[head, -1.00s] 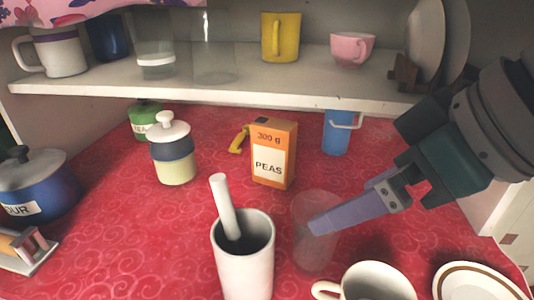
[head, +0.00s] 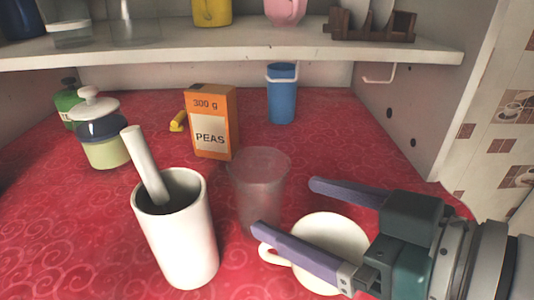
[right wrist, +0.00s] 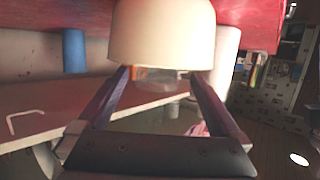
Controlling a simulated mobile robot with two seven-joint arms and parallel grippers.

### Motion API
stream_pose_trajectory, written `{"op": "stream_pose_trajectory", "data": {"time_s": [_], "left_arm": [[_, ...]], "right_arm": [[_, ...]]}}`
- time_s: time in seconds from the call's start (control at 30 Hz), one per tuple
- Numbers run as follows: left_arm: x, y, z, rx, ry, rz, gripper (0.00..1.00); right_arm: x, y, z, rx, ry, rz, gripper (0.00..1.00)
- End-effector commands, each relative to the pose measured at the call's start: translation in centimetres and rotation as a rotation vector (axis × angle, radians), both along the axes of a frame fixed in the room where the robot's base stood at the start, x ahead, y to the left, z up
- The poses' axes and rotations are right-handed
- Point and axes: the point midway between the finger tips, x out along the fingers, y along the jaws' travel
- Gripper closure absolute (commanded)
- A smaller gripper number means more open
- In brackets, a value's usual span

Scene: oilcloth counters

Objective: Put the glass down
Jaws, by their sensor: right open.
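The clear glass (head: 259,190) stands upright on the red counter, right of the white mortar and in front of the peas box. My right gripper (head: 288,206) is open to the right of the glass, its two purple fingers spread and nothing held between them. Its near fingertip shows close to the glass's lower right side; I cannot tell whether they touch. In the right wrist view the fingers (right wrist: 160,76) are apart, with a pale cup (right wrist: 162,35) large in front. My left gripper is not in view.
A white cup (head: 335,240) lies beneath and beside my right fingers. The white mortar (head: 182,245) with its pestle is left of the glass. The peas box (head: 211,135) and a blue mug (head: 282,95) stand behind. Red counter is free at right, behind the gripper.

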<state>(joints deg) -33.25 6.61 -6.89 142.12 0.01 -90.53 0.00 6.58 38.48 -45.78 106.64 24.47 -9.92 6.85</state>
Motion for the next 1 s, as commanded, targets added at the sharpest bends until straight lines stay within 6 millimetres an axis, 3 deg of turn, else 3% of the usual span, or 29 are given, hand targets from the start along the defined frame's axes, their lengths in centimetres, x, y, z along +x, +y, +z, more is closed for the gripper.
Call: {"op": "stream_pose_trajectory", "data": {"time_s": [0.4,0.73,1.0], "left_arm": [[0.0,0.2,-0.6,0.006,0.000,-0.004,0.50],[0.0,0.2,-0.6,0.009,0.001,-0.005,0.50],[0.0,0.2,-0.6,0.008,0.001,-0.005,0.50]], "right_arm": [[3.8,3.4,-1.5,0.002,0.002,0.000,0.00],[4.4,3.9,-1.7,-0.001,0.003,0.001,0.00],[4.3,3.9,-1.7,-0.001,0.003,0.000,0.30]]}}
